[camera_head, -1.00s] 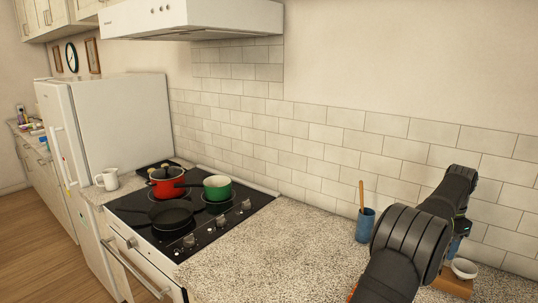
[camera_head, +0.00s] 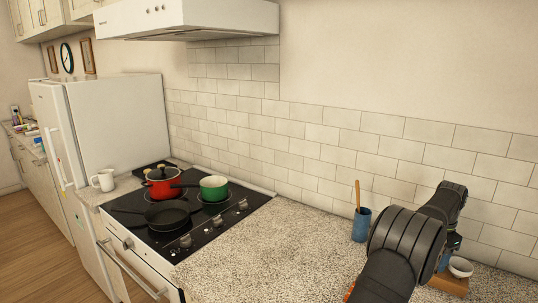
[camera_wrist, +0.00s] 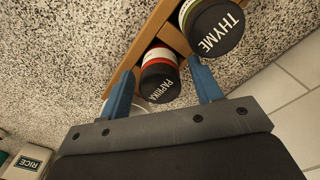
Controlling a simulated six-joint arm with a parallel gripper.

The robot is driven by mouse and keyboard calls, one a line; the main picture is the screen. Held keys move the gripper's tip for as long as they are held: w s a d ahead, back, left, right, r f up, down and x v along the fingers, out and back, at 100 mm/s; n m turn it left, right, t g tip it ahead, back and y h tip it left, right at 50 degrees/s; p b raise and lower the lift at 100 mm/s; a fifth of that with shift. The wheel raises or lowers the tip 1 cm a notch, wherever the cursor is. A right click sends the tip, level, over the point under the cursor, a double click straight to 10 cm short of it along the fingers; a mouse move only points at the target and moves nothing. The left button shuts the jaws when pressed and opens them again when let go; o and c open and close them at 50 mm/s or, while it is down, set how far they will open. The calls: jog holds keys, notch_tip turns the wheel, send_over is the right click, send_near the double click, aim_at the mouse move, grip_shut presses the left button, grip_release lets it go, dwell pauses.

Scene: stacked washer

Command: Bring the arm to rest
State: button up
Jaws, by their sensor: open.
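My gripper (camera_wrist: 160,65) is open in the wrist view, with its two blue fingers apart. The black lid of a paprika jar (camera_wrist: 161,82) shows between the fingers; I cannot tell how far below them it is. The jar stands against a wooden rack (camera_wrist: 125,68). My dark arm enters at the lower right of the head view and bends down over the counter, hiding most of the gripper there.
A thyme jar (camera_wrist: 213,28) is beside the right finger. A rice container (camera_wrist: 28,162) lies lower left. In the head view, a blue utensil cup (camera_head: 361,226) and a white bowl (camera_head: 461,267) flank my arm. The counter (camera_head: 260,250) left of the cup is clear, up to the stove.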

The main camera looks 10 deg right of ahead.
notch_tip(320, 180, up, 10)
jog(key=shift+f, duration=0.15)
jog(key=s+a+r, duration=0.1)
jog(key=s+a, duration=0.3)
jog(key=s, duration=0.5)
jog(key=s+a+r, duration=0.2)
jog(key=s+a, duration=0.2)
jog(key=s, duration=0.4)
jog(key=s+a+r, duration=0.1)
jog(key=s+a, duration=0.3)
jog(key=s, duration=0.5)
jog(key=s+a+f, duration=0.4)
jog(key=s+a, duration=0.6)
jog(key=a, duration=0.4)
jog(key=shift+f, duration=0.15)
jog(key=shift+s, duration=0.1)
